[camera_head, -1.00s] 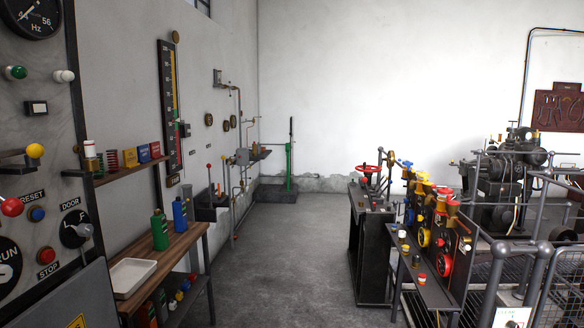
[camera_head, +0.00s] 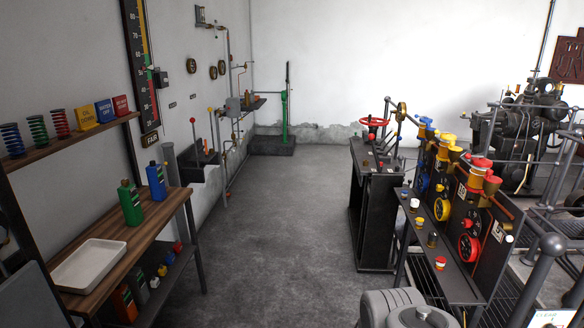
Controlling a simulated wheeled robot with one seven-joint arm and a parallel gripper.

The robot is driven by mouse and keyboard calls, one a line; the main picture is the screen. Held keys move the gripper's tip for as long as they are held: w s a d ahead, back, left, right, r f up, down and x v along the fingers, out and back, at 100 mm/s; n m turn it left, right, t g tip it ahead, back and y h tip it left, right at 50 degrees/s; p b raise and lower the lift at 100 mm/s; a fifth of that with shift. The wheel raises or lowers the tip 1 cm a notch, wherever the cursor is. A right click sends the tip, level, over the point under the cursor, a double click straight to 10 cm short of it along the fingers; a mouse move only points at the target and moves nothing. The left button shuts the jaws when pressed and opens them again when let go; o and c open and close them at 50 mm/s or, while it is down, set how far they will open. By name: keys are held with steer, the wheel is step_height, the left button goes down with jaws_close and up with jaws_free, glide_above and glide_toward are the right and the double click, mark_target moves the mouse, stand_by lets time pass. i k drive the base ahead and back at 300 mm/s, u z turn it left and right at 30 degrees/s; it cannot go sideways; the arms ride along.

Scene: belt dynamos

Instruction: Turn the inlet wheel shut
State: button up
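A red handwheel (camera_head: 374,121) lies flat on top of a black stand (camera_head: 374,215), right of centre. It has spokes and stands apart from anything of mine. I see no label that names it as the inlet wheel. A red round wheel (camera_head: 469,246) and a yellow round wheel (camera_head: 442,209) are on the black panel nearer to me on the right. My gripper is not in view. A rounded grey part at the bottom edge appears to be my arm.
The concrete floor (camera_head: 270,215) is clear up the middle. On the left, a wooden bench (camera_head: 135,240) holds a white tray (camera_head: 62,279) and green and blue bottles. A small shelf (camera_head: 440,262) juts out before the panel. Railings (camera_head: 548,255) stand at right.

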mark_target(374, 119)
steer(key=u, duration=0.15)
steer(key=i, duration=2.55)
steer(key=z, duration=0.15)
steer(key=i, duration=2.45)
steer(key=z, duration=0.65)
steer(key=i, duration=1.7)
steer(key=z, duration=0.3)
